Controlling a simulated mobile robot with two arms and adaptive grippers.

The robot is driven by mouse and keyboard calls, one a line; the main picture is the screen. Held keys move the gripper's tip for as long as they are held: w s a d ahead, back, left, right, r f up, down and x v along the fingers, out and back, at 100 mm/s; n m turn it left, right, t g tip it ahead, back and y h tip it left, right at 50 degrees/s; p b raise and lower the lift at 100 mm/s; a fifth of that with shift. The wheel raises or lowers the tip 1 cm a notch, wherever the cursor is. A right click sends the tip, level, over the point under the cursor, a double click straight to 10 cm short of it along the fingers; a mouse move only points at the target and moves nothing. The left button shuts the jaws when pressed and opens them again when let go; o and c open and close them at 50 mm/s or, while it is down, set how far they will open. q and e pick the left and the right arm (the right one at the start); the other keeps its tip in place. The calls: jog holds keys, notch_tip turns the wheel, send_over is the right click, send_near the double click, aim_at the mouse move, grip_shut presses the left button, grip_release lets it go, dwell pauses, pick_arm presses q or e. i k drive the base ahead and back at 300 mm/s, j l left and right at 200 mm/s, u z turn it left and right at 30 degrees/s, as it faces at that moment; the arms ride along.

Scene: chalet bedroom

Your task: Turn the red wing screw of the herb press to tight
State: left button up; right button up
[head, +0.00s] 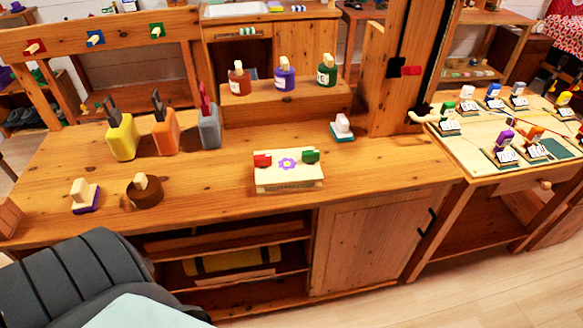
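The herb press (290,180) is a pale wooden block near the front edge of the wooden workbench, with a purple flower on its top. The red wing screw (262,160) sits on the left of its top and a green wing screw (310,156) on the right. How tight the red screw is cannot be told from here. Neither of my grippers is in view, and nothing touches the press.
The workbench (365,180) is clear around the press. A white and teal block with a pink top (342,127) stands behind right. Yellow, orange and grey holders (122,138) stand behind left. Several bottles (285,75) stand on a raised shelf. A wooden post (400,70) rises at right.

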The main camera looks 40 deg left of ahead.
aim_at(261, 162)
jog(key=u, duration=1.4)
